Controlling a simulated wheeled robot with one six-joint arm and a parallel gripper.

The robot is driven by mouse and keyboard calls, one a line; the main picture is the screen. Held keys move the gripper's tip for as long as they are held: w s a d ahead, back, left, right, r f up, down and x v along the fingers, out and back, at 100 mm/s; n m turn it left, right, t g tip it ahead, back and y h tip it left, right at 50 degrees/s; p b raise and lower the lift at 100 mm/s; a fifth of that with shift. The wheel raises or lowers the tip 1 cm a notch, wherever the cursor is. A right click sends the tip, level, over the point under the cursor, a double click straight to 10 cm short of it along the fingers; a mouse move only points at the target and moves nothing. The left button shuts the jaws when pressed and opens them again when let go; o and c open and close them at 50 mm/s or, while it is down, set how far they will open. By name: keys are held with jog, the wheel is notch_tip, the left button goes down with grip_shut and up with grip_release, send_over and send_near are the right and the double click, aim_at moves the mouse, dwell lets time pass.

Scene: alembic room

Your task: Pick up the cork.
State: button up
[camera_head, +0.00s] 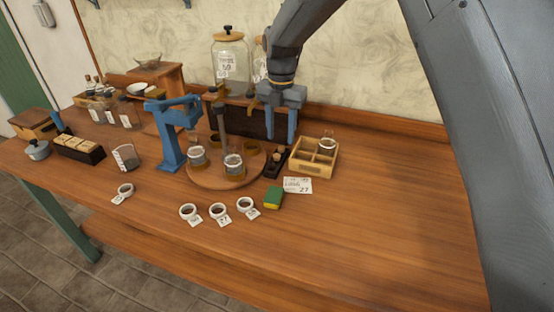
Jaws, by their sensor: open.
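My gripper (280,136) hangs pointing down over the back of the table, with its two blue fingers apart and nothing visible between them. It appears above and behind a small dark tray (276,163) and to the left of a wooden divided crate (317,170). I cannot make out a separate cork with certainty. A large glass jar (230,66) at the back has a tan lid that may be cork or wood. It stands left of my gripper.
A round wooden board (212,184) with glass jars stands left of the crate, beside a blue press (171,135). Bottles (111,110) stand at left. The table's right side (400,220) is clear.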

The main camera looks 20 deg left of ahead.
aim_at(277, 155)
jog(key=shift+a+f+n, duration=0.15)
jog(key=shift+a+n, duration=0.25)
jog(key=shift+a, duration=0.15)
jog(key=shift+a+f, duration=0.1)
jog(key=shift+f, duration=0.15)
jog(key=shift+w+f+p, duration=0.15)
jog(key=shift+f+p, duration=0.75)
jog(key=shift+f, duration=0.9)
jog(key=shift+w+f+p, duration=0.15)
jog(key=shift+f+p, duration=0.7)
jog(key=shift+f, duration=0.9)
grip_shut()
